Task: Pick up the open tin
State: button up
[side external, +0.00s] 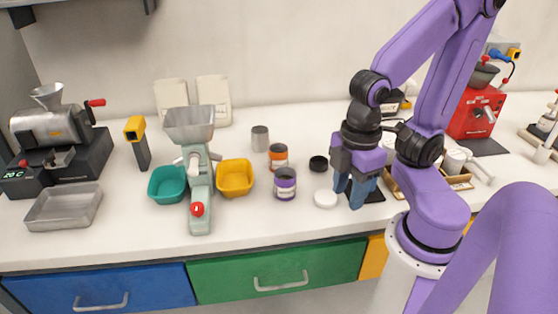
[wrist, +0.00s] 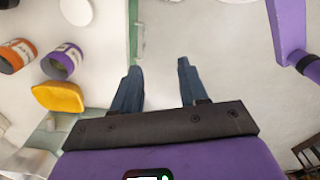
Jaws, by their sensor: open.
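A tin with a purple label (side external: 285,187) stands upright on the counter, its top appearing open. A tin with an orange label (side external: 278,158) stands just behind it, and its top also looks open. A plain grey tin (side external: 260,139) stands farther back; I cannot tell whether it is open. In the wrist view the purple-labelled tin (wrist: 62,62) and the orange-labelled tin (wrist: 15,55) lie to the left of my fingers. My gripper (side external: 349,192) points down, right of the tins and apart from them. Its fingers (wrist: 158,68) are spread with nothing between them.
A white disc (side external: 325,200) and a black disc (side external: 319,163) lie between the tins and my gripper. Left of the tins are a yellow bin (side external: 235,178), a green hopper machine (side external: 199,180) and a teal bin (side external: 166,186). A wooden tray (side external: 458,183) is at right.

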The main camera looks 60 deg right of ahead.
jog(key=o, duration=0.8)
jog(key=shift+c, duration=0.2)
